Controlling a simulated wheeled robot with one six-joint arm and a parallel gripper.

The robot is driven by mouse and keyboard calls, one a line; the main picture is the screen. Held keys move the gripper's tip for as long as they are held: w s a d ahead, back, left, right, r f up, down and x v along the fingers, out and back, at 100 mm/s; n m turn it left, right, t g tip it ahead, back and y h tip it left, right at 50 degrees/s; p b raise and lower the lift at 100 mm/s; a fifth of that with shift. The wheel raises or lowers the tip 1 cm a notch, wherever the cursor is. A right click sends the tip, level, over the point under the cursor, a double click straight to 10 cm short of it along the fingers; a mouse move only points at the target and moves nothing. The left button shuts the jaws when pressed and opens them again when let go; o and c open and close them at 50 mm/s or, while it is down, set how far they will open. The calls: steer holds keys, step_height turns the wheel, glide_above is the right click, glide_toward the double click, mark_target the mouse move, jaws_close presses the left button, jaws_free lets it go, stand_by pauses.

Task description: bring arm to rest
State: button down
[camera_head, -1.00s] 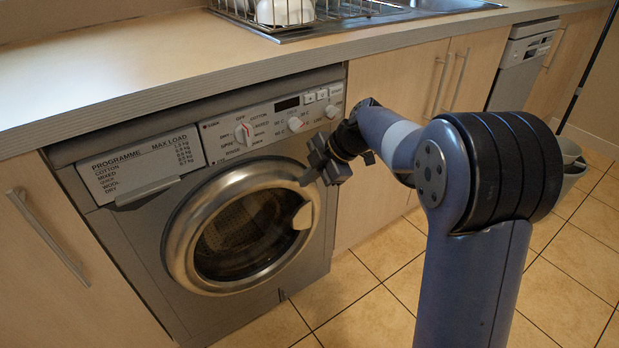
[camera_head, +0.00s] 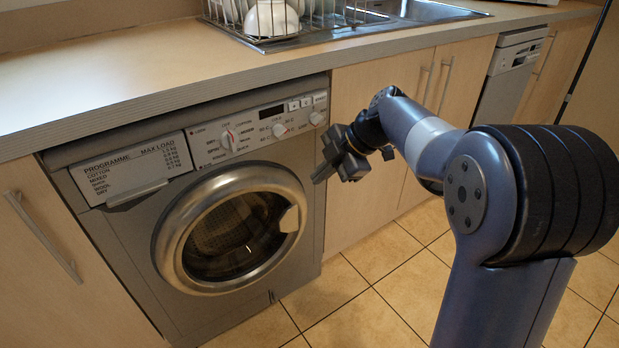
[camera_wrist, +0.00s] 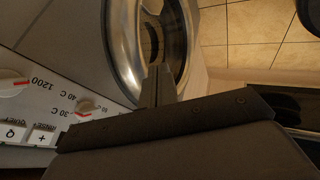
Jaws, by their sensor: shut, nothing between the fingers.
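My gripper (camera_head: 335,172) is shut and empty in the head view. It hangs in the air in front of the right edge of the washing machine (camera_head: 312,215), just right of the door's handle. In the wrist view my gripper (camera_wrist: 158,85) shows as dark closed fingers against the round door's rim. My arm is bent, reaching in from the right of the head view. The washing machine's round door (camera_head: 172,235) looks closed. Its control panel knobs also show at the left of the wrist view.
A worktop (camera_head: 120,75) runs above the machine, with a dish rack (camera_head: 262,45) holding white dishes beside a sink (camera_head: 410,12). Wooden cupboards (camera_head: 390,85) stand to the right, with a grey dishwasher (camera_head: 508,80) beyond. The tiled floor (camera_head: 345,320) in front is clear.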

steer(key=shift+v, duration=1.2)
